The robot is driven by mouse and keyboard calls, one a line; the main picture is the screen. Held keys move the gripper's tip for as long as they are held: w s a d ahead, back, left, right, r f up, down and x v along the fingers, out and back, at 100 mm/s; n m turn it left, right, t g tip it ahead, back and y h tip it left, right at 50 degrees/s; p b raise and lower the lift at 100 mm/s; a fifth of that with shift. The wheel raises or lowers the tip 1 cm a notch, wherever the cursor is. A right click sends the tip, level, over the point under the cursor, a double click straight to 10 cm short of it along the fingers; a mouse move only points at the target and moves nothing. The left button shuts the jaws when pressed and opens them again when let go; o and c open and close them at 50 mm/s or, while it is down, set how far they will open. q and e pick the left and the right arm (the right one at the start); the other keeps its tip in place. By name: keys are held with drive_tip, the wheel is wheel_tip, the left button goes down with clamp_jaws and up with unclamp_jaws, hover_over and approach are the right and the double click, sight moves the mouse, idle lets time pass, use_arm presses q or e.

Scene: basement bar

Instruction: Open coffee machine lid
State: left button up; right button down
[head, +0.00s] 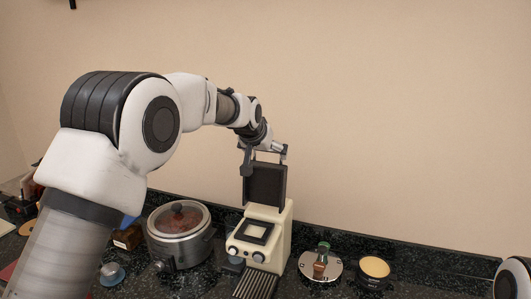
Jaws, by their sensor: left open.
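The cream coffee machine (272,228) stands on the dark counter against the wall. Its front has two round knobs, and a dark square recess shows on top. Its dark lid (265,184) stands about upright at the back of the machine. My left gripper (264,157) is at the upper edge of the lid, with its fingers apart. One finger overlaps the lid's upper left side in the picture; I cannot tell whether it touches. My right gripper is out of view.
A slow cooker (180,234) with a glass lid stands left of the machine. A metal plate with a bottle (320,262) and a round yellow-topped container (375,268) are to the right. Several small items crowd the far left. The wall is close behind.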

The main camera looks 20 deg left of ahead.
use_arm(q)
drive_tip(key=v, duration=1.1)
drive_tip(key=shift+s+r, duration=0.25)
drive_tip(key=shift+s, duration=0.05)
